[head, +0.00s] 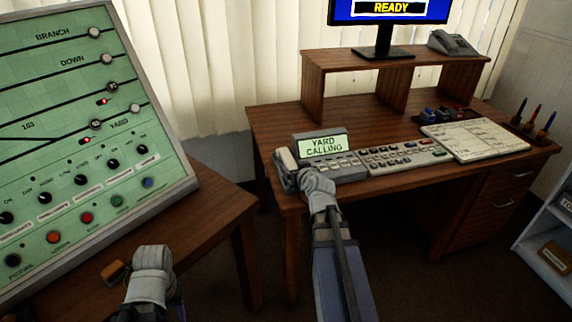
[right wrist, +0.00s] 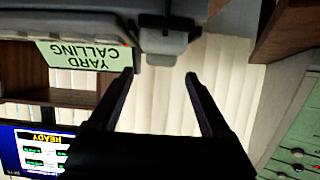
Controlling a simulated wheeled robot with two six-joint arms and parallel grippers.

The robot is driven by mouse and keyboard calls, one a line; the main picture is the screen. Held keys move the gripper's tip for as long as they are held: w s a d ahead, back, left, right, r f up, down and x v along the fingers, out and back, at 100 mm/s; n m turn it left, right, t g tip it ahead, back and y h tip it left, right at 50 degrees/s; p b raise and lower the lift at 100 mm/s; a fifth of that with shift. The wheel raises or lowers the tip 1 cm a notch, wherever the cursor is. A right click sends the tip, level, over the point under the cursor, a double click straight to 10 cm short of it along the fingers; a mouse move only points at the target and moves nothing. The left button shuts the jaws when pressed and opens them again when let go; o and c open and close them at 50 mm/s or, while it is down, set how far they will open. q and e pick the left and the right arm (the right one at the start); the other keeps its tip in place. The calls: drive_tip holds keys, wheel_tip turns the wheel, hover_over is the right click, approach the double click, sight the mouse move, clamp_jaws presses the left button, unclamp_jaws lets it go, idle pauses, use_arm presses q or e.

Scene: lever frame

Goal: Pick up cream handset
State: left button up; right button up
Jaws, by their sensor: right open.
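The cream handset (head: 286,159) sits at the left end of the grey desk phone console (head: 349,172), whose lit screen reads YARD CALLING. My right gripper (head: 303,184) is at the console's front left corner, close to the handset. In the right wrist view, the open right gripper (right wrist: 158,75) has its two fingertips apart with nothing between them. A pale block that looks like the handset (right wrist: 165,42) is just beyond the fingertips; contact cannot be told. My left gripper (head: 150,262) is low at the left; its fingers cannot be made out.
A green lever panel (head: 75,140) with knobs and buttons stands on the left desk. The wooden desk (head: 280,125) also holds a keypad, an open notebook (head: 475,139) and pens.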

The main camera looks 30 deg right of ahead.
sight(289, 159)
drive_tip(key=shift+w+d+f, duration=0.1)
drive_tip(key=shift+w+f, duration=0.05)
drive_tip(key=shift+w, duration=0.3)
use_arm(q)
drive_tip(key=shift+w+d, duration=0.1)
drive_tip(key=shift+w, duration=0.25)
use_arm(e)
drive_tip(key=shift+b+x, duration=0.5)
drive_tip(key=shift+x, duration=0.6)
drive_tip(key=shift+w+d, duration=0.2)
drive_tip(key=shift+w, duration=0.5)
drive_tip(key=b+x, duration=0.1)
drive_tip(key=x, duration=0.3)
drive_tip(key=shift+w, duration=0.15)
use_arm(q)
wheel_tip(289, 159, down, 2)
drive_tip(key=shift+f, duration=0.15)
use_arm(e)
drive_tip(key=shift+c, duration=0.4)
clamp_jaws()
